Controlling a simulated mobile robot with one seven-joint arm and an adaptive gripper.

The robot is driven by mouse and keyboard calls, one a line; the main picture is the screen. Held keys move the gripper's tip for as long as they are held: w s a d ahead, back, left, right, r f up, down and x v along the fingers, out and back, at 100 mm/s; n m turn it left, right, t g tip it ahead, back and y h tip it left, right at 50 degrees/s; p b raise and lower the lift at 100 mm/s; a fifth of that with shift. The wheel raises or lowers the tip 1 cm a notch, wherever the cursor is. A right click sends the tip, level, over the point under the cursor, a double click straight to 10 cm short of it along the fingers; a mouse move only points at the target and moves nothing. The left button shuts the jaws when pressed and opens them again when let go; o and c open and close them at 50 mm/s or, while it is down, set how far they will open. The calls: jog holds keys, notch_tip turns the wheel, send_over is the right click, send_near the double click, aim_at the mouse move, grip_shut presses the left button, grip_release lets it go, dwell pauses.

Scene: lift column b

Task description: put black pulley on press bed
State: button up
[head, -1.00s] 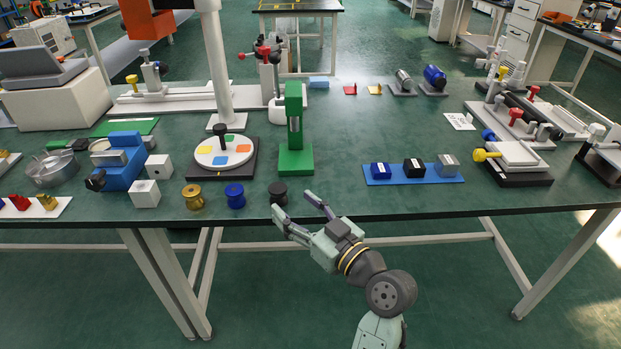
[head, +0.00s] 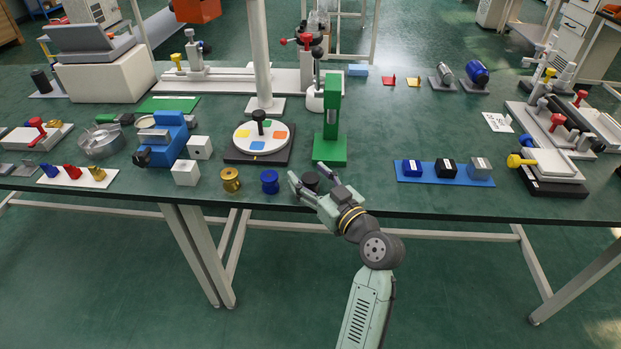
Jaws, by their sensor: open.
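The black pulley (head: 311,181) stands near the front edge of the green table. My gripper (head: 307,171) is open, with one finger on each side of the pulley; I cannot tell whether either finger touches it. Part of the pulley is hidden by the gripper. The green press (head: 331,118) stands just behind, slightly right of the pulley. Its flat green base, the press bed (head: 330,154), is partly visible and looks bare. A gold pulley (head: 231,180) and a blue pulley (head: 270,181) stand in a row to the left.
A turntable with coloured patches (head: 262,138) on a dark base is left of the press. A blue tray (head: 408,179) with three blocks lies to the right. White blocks (head: 185,173) and a blue vise (head: 166,140) are farther left. The table between press and tray is clear.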

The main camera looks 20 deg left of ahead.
jog(key=shift+c, duration=0.3)
jog(key=c, duration=1)
jog(key=shift+w+a+r, duration=0.1)
